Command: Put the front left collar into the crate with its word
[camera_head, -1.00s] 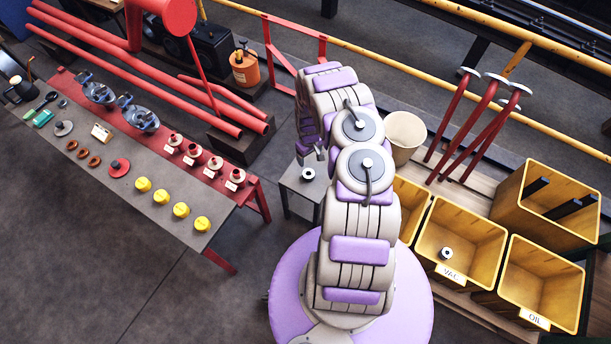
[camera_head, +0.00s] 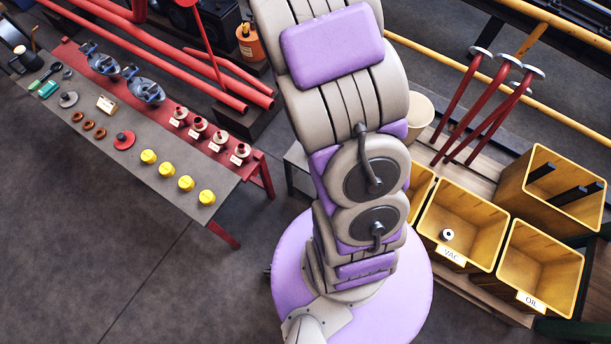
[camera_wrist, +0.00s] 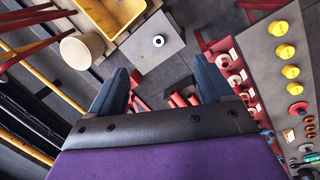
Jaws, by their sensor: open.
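Another collar (camera_head: 447,235) lies inside the yellow crate marked VAC (camera_head: 478,262). To its right is an empty crate marked OIL (camera_head: 547,268). A further crate (camera_head: 419,190) is mostly behind my arm, and its word is hidden. My gripper (camera_wrist: 160,82) is open and empty, its two dark fingers wide apart, with the stand beyond them. It is out of the head view.
A larger yellow crate holding dark bars (camera_head: 510,190) stands behind. A cream bucket (camera_head: 419,112) and red levers (camera_head: 480,115) are near the crates. A long bench (camera_head: 160,205) at left carries yellow caps, tagged red-and-white parts and other fittings. Open floor lies in front of it.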

